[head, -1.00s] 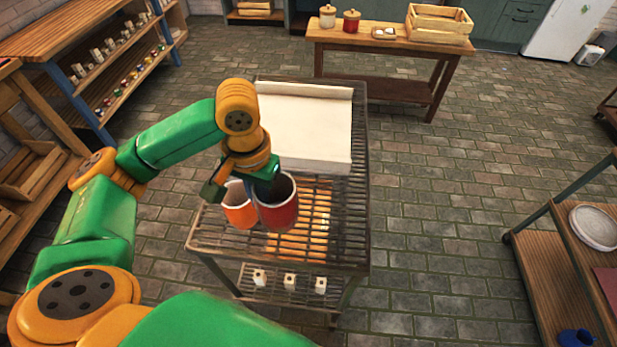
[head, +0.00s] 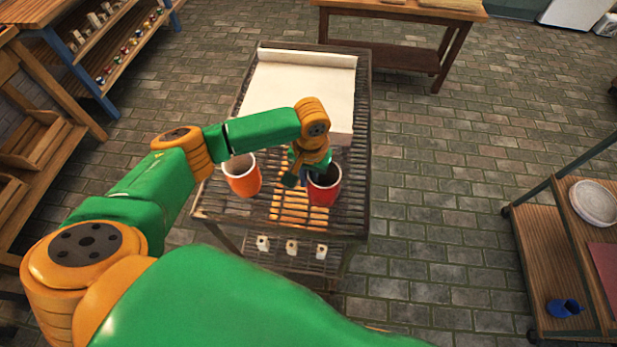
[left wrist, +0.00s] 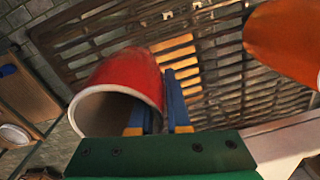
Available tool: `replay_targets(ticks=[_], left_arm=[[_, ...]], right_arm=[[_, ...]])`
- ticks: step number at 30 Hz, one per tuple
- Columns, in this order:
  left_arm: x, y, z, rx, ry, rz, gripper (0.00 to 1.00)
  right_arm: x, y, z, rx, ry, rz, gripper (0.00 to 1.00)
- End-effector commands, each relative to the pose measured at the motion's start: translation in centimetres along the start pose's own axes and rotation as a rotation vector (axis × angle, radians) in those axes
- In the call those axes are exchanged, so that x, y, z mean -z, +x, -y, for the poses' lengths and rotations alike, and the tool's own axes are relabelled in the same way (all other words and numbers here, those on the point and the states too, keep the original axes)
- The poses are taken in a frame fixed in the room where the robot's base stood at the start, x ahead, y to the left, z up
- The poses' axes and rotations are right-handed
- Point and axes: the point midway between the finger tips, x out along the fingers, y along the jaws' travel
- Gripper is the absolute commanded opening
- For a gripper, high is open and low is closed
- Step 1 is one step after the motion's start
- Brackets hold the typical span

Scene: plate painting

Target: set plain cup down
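A plain red cup (head: 323,189) is upright over the right part of the slatted metal rack table (head: 215,207); I cannot tell whether its base touches the slats. My left gripper (head: 306,177) is at the cup's left rim. In the left wrist view the red cup (left wrist: 125,84) has a pale inside, and the blue fingers (left wrist: 161,115) are close together with its wall between them, one finger at the inside. An orange cup (head: 243,179) stands on the rack to the left, apart from the red one; it also shows in the left wrist view (left wrist: 287,42). My right gripper is out of view.
A cream sheet (head: 300,90) covers the rack's far half. Small white blocks (head: 292,247) sit on the shelf below. A shelf cart (head: 540,230) with a pale plate (head: 595,203) stands at right. Bare slats lie between the two cups.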

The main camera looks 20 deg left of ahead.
Motion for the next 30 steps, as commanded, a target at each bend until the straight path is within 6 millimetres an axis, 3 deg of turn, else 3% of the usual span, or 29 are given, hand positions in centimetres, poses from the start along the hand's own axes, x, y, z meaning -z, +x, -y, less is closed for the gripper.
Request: replay_targets(ticks=[2, 12, 14, 24, 30], left_arm=[[0.0, 0.0, 0.0, 0.000, 0.000, 0.000, 0.38], [0.1, -0.6, 0.0, -0.001, 0.000, -0.003, 0.38], [0.1, -1.7, 0.0, -0.001, 0.000, -0.004, 0.38], [0.1, -10.5, -0.1, -0.003, 0.001, -0.004, 0.38], [0.0, -12.3, 0.0, -0.001, -0.001, 0.000, 0.38]], right_arm=[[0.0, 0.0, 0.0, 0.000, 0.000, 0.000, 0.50], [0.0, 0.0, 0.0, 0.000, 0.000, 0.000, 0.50], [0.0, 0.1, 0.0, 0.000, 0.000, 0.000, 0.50], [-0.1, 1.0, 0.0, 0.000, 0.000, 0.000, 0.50], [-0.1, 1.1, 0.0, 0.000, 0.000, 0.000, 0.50]])
